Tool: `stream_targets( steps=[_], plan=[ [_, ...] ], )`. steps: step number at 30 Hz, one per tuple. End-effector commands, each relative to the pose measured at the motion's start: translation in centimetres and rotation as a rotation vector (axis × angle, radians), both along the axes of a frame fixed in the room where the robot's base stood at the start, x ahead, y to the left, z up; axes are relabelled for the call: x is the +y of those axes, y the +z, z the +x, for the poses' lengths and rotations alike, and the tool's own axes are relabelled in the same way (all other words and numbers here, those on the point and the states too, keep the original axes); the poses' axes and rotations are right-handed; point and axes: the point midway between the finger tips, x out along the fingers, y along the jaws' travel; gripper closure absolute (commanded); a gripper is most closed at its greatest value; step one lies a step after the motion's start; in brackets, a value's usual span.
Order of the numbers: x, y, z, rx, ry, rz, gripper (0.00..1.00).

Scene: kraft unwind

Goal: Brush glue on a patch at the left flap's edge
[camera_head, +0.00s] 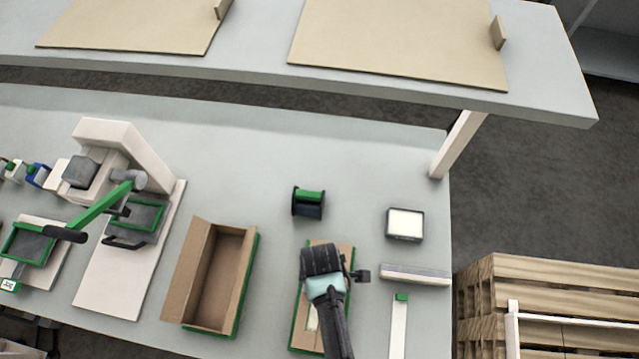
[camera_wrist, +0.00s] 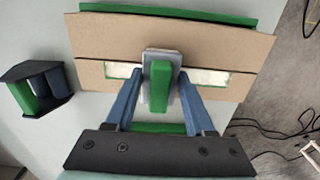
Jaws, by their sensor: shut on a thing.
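A cardboard box (camera_wrist: 105,45) with its two flaps folded in fills the upper wrist view, green showing along its far and near edges. White (camera_wrist: 208,77) shows in the gap between the flaps. The box (camera_head: 344,256) also lies under my arm in the head view. My gripper (camera_wrist: 158,88) is shut on a tool with a green handle (camera_wrist: 159,84) and a grey plate-like part, held over the gap. The tool hides the middle of the gap. I cannot tell whether it touches a flap, and no glue is discernible. In the head view my gripper (camera_head: 325,287) hides the tool.
An open empty carton (camera_head: 216,280) stands left of the box. A black stand with a green part (camera_head: 308,202), a pale-topped tray (camera_head: 405,223), a grey bar (camera_head: 415,274) and a white strip (camera_head: 399,325) stand around it. A green-handled press (camera_head: 125,200) is at left.

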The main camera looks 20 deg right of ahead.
Motion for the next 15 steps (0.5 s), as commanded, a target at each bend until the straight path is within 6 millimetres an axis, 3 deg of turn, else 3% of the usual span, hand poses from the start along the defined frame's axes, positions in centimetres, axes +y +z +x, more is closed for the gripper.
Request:
stream_targets(
  steps=[15],
  plan=[
    [-1.3, -0.2, 1.9, -0.001, -0.001, -0.001, 0.9]
  ],
)
